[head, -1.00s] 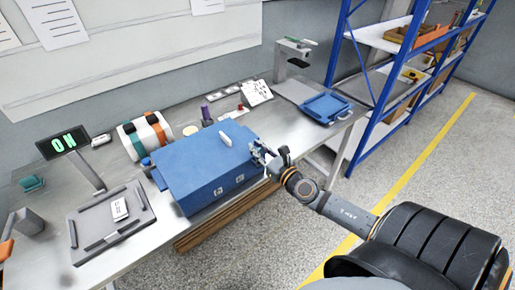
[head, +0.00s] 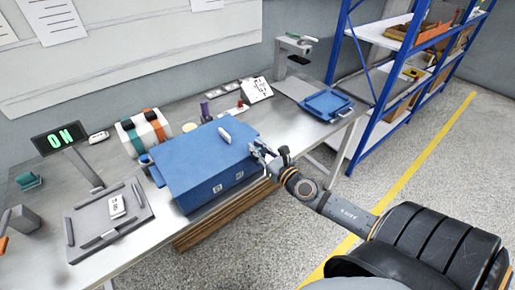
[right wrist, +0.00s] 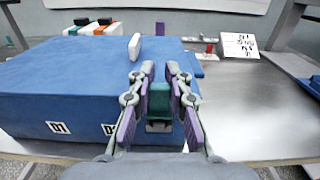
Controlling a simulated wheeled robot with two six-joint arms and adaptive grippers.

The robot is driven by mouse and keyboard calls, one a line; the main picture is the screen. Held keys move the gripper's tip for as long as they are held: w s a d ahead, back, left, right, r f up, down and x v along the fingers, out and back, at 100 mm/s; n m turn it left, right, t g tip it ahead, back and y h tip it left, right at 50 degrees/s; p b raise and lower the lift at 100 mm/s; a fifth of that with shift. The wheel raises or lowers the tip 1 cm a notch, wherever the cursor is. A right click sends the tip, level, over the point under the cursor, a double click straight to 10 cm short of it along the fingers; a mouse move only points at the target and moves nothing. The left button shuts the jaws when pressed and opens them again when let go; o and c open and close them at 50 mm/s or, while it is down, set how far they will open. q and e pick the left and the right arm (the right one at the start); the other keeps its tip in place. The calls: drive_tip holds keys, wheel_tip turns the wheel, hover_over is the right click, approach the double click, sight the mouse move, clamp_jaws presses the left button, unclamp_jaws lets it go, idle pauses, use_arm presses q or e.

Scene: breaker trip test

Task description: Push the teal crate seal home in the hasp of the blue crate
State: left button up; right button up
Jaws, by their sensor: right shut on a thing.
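The blue crate (head: 203,160) stands closed on the metal bench, and it fills the left of the right wrist view (right wrist: 65,90). My right gripper (head: 262,152) is at the crate's right end. In the right wrist view its purple-padded fingers (right wrist: 160,97) are shut on the teal crate seal (right wrist: 159,101), which sits between them. A grey hasp part (right wrist: 158,126) shows just below the seal at the crate's face. How deep the seal sits in the hasp I cannot tell. My left gripper is not in view.
A white handle-like piece (head: 225,135) lies on the crate lid. A grey tray (head: 110,220), an ON display (head: 59,139) and striped rolls (head: 144,132) stand at the left. A blue tray (head: 327,105) lies at the right, near blue shelving (head: 381,80).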

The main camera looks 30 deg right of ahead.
drive_tip(key=shift+f+b, duration=0.3)
drive_tip(key=shift+f, duration=0.15)
drive_tip(key=o, duration=0.9)
drive_tip(key=shift+r, duration=0.1)
drive_tip(key=s, duration=0.7)
drive_tip(key=shift+s+d, duration=0.2)
drive_tip(key=shift+d, duration=0.05)
